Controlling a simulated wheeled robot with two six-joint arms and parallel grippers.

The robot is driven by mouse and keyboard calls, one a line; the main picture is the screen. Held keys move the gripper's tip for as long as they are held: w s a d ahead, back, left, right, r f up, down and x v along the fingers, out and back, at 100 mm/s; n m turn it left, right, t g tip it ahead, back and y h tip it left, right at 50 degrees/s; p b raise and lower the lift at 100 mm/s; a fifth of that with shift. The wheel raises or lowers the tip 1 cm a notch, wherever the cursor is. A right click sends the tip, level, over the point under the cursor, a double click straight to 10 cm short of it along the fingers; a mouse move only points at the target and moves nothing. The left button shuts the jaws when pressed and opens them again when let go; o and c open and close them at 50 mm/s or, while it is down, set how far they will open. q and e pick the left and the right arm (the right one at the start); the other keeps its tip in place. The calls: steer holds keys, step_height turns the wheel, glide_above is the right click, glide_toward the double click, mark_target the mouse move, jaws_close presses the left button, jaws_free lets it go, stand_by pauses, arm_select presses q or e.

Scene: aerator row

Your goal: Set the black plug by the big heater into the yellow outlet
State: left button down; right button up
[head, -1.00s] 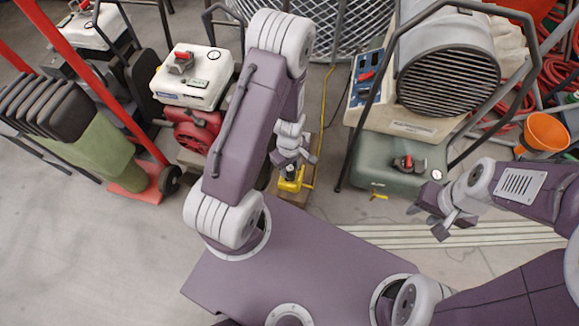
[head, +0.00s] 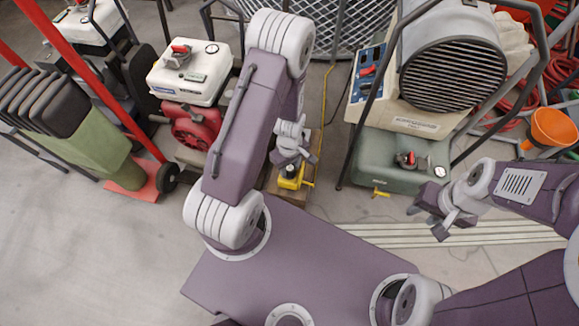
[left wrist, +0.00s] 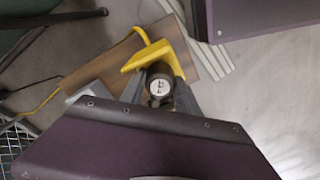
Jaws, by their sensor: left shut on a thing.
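The black plug (left wrist: 159,87) is between the fingers of my left gripper (left wrist: 159,94) in the left wrist view, with its pale round end facing the camera. The yellow outlet (left wrist: 148,57) is right beside and beyond the plug on a wooden board. In the head view my left gripper (head: 290,160) is just above the yellow outlet (head: 291,183), with a dark bit of the plug (head: 289,171) showing between them. Whether the plug is seated in the outlet cannot be told. My right gripper (head: 432,218) is open and empty at the right.
The big heater (head: 452,62) stands on a green tank (head: 390,160) at the right. A red and white generator (head: 190,75) is at the left. A yellow cord (head: 322,105) runs along the floor behind the board (head: 296,198). Open floor lies at front left.

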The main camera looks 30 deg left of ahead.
arm_select(q)
steer(key=shift+f+b, duration=0.5)
steer(key=shift+f, duration=0.1)
steer(key=c, duration=0.8)
jaws_free()
steer(key=shift+w, duration=0.1)
steer(key=shift+r+p, duration=0.3)
steer(key=shift+p, duration=0.05)
step_height(320, 180, up, 9)
steer(key=p, duration=0.8)
steer(key=shift+f, duration=0.3)
